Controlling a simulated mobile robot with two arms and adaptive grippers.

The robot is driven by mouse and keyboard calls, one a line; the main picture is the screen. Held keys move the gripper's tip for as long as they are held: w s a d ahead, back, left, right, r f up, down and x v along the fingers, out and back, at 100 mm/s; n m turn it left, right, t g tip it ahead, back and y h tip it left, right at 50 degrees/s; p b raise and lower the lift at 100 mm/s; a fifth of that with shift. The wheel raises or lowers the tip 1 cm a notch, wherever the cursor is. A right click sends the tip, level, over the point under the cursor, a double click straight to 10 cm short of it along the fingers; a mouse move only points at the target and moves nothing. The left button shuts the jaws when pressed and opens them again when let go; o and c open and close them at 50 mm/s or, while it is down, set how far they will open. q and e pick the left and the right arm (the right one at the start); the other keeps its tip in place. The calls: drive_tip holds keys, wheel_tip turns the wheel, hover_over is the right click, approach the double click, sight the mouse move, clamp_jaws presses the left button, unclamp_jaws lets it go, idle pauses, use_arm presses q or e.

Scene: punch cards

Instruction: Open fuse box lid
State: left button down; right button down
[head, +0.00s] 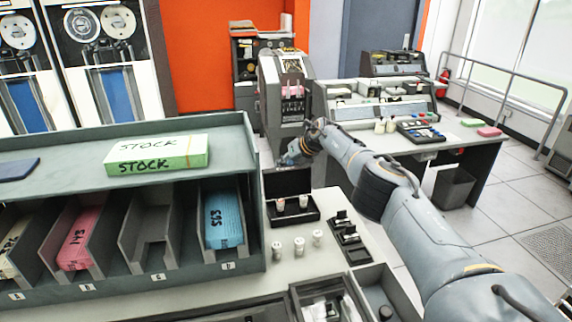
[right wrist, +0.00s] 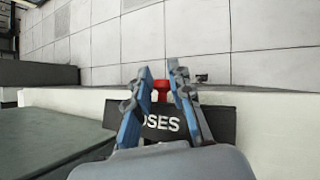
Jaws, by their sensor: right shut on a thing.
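The black fuse box (head: 292,214) stands on the light counter in the head view, with white-and-red fuses (head: 303,202) inside. Its dark lid (head: 287,183) stands raised at the back of the box. In the right wrist view the lid (right wrist: 222,122) carries white lettering, partly hidden, reading "OSES" or "USES". A red knob (right wrist: 161,86) shows at the lid's edge, between the blue fingers. My right gripper (head: 289,159) is at the lid's top edge, shut on the red knob. My left gripper is not in view.
Several loose fuses (head: 299,246) stand on the counter in front of the box. A black switch strip (head: 348,238) lies to its right. A grey card rack (head: 256,200) rises close on the left. Open trays (head: 330,298) sit nearer me.

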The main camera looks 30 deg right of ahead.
drive_tip(key=shift+w+d+r, duration=0.15)
drive_tip(key=shift+d+r, duration=0.1)
drive_tip(key=shift+r, duration=0.05)
drive_tip(key=c, duration=1.4)
unclamp_jaws()
drive_tip(key=shift+o, duration=0.9)
drive_tip(key=shift+f, duration=0.2)
drive_tip(key=v, duration=1.2)
drive_tip(key=shift+f, duration=0.1)
